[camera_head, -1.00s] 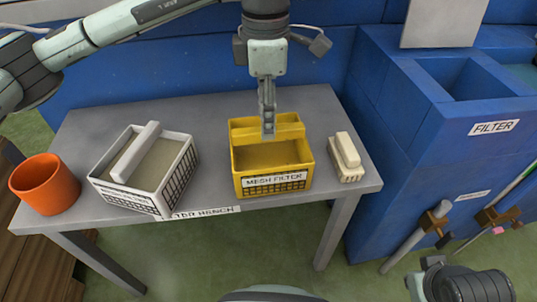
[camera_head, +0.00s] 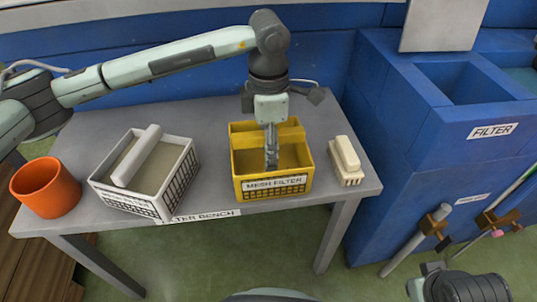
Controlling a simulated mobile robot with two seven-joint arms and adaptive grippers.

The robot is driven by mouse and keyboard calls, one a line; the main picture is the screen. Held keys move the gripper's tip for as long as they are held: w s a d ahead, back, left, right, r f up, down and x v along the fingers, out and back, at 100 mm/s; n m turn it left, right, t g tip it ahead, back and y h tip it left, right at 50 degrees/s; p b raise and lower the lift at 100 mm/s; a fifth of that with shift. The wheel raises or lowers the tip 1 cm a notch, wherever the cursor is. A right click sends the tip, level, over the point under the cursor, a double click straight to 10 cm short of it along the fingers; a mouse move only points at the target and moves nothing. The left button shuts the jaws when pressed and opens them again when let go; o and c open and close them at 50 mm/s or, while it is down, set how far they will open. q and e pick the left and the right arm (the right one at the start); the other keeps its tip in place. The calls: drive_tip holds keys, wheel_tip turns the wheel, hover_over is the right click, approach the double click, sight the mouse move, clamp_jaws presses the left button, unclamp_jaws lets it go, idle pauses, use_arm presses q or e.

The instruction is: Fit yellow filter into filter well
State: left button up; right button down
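The yellow filter (camera_head: 247,189), a box labelled "MESH FILTER" with a handle bar across its top, stands on the grey filter bench. My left gripper (camera_head: 271,160) points down over it, its fingers in front of the handle bar and overlapping the box's inside. The fingers look close together, but I cannot tell whether they hold anything. The filter well (camera_head: 468,88) is a square opening in the blue structure at the right, with a "FILTER" label on its front. It looks empty, though its bottom is hidden. My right gripper is not clearly visible; part of my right arm shows at the bottom right.
On the bench (camera_head: 222,110) stand a white filter box (camera_head: 178,178) to the left, an orange pot (camera_head: 46,187) at the far left and a cream brush-like block (camera_head: 346,160) to the right. Tools hang on the blue structure's front (camera_head: 400,190).

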use_arm(q)
clamp_jaws()
drive_tip(key=shift+r, duration=0.15)
idle(0.6)
